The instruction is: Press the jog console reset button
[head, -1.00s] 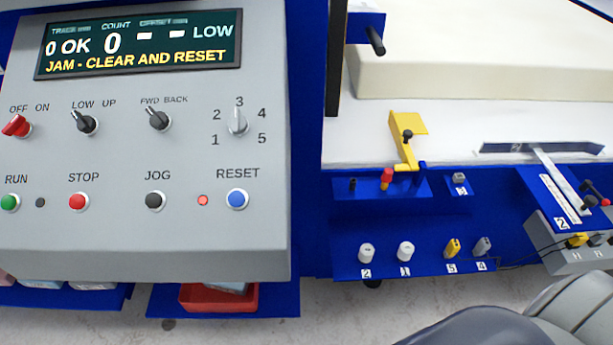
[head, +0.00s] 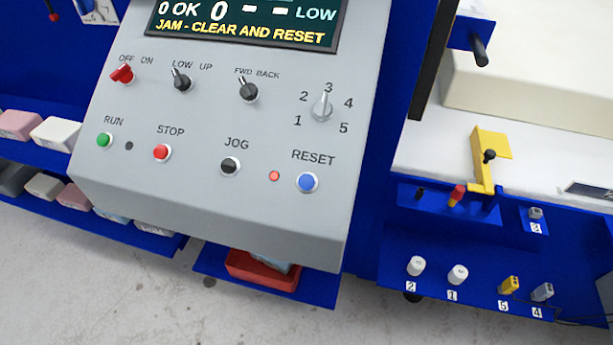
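The grey jog console (head: 200,210) fills the middle left of the head view. Its blue RESET button (head: 307,182) is at the lower right of the panel, with a lit red lamp (head: 274,176) beside it. A black JOG button (head: 230,166), red STOP button (head: 161,152) and green RUN button (head: 104,139) sit in the same row. The display (head: 245,20) reads "JAM - CLEAR AND RESET". Neither gripper shows in the head view.
A blue shelf with a red tray (head: 262,278) lies below the console. Foam blocks (head: 55,133) sit on blue shelves at the left. At the right are a yellow bracket (head: 483,160), white numbered knobs (head: 457,274) and a large cream foam slab (head: 540,85). Floor is clear at bottom left.

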